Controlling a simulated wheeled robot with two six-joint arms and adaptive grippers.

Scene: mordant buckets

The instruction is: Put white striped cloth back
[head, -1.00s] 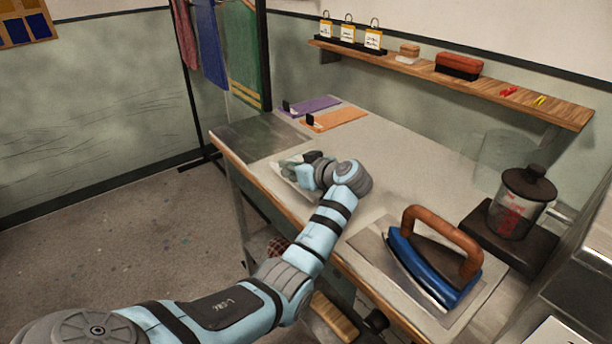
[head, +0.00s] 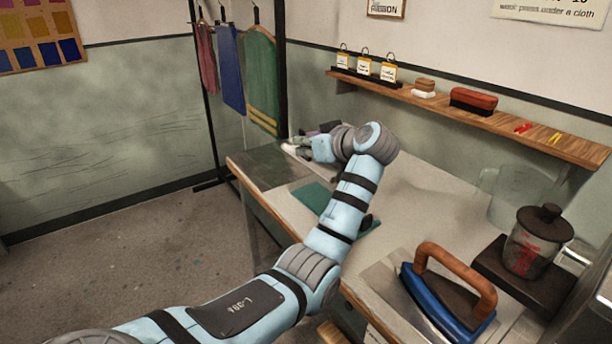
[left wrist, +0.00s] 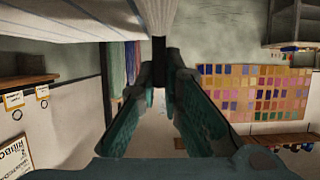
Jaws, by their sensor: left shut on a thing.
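My left gripper (head: 298,147) is over the far left part of the table, near the hanging cloths. It is shut on a white piece that shows only as a small pale patch at its tips in the head view. In the left wrist view, a white, grey-lined sheet (left wrist: 70,22), which looks like the white striped cloth, spreads across the top by the fingertips (left wrist: 162,55). Most of the cloth is hidden in the head view. A teal cloth (head: 314,196) lies flat on the table under my left arm. My right gripper is out of view.
Red, blue and green cloths hang on a dark rack (head: 284,65) behind the table's left end. A wall shelf (head: 480,118) holds tags, a brush and clips. A blue iron (head: 440,300) and a lidded jar (head: 535,240) stand at the right. The table's middle (head: 425,205) is clear.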

